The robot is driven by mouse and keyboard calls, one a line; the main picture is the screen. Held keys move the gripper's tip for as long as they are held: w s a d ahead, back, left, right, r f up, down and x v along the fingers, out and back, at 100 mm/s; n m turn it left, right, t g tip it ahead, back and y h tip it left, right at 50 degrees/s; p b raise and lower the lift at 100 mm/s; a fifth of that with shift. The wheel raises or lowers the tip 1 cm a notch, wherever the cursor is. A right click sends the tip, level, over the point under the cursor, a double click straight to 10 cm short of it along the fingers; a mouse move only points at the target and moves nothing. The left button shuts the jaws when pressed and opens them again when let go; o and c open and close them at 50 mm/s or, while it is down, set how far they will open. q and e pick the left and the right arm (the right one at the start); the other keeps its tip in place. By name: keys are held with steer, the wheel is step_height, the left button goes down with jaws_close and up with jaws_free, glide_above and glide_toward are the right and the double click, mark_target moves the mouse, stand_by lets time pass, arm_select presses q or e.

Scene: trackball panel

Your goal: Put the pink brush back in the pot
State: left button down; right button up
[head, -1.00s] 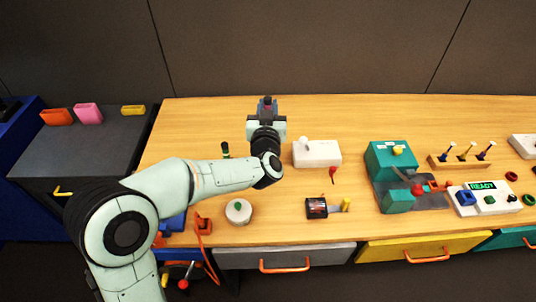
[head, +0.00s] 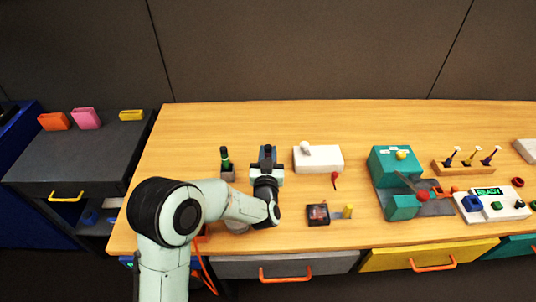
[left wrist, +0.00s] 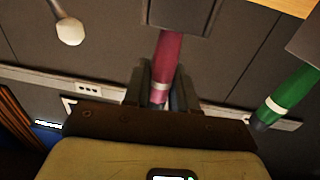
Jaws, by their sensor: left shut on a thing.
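My left gripper (head: 267,152) is over the table, just right of a dark pot (head: 228,174) that holds an upright green brush (head: 225,157). In the left wrist view my left gripper (left wrist: 163,92) is shut on the pink brush (left wrist: 167,60), around its handle. A dark block (left wrist: 182,14) is at the upper end of the pink brush in that view; I cannot tell whether it is the brush's head or a pot. The green brush (left wrist: 288,95) shows at the right there. The head view does not show the pink brush clearly. My right gripper is not in view.
A white box with a round knob (head: 318,158) stands right of my gripper. A small dark box (head: 318,214) lies nearer the front edge. A teal machine (head: 392,160) stands further right. The table (head: 210,125) is clear along the back.

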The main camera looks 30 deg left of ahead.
arm_select(q)
steer(key=shift+r, duration=0.1)
steer(key=c, duration=0.9)
jaws_free()
steer(key=v, duration=1.2)
steer(key=shift+b, duration=0.4)
